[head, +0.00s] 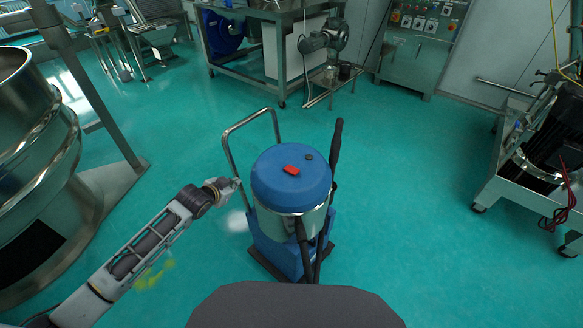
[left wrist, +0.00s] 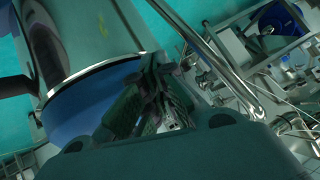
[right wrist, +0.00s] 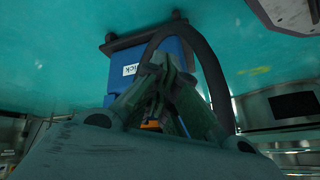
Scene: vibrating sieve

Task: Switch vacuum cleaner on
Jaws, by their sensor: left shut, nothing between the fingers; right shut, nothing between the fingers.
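The vacuum cleaner (head: 278,209) stands in front of me, with a round blue lid, a grey drum and a blue base. On its lid are a red switch (head: 291,169) and a small dark knob (head: 309,156). My left gripper (head: 237,183) is shut and empty, just left of the lid near the metal handle (head: 227,151). In the left wrist view its fingers (left wrist: 168,82) show in front of the blue lid (left wrist: 90,95). My right gripper (right wrist: 163,68) is shut and empty in front of the blue base (right wrist: 143,67). The head view does not show it. The switch is hidden from both wrist views.
A black hose (right wrist: 210,75) curves beside my right gripper. A large steel sieve (head: 30,150) stands at the left, a wheeled machine (head: 545,160) at the right, and a steel table (head: 260,50) and control cabinet (head: 420,50) at the back. Green floor around the vacuum is mostly clear.

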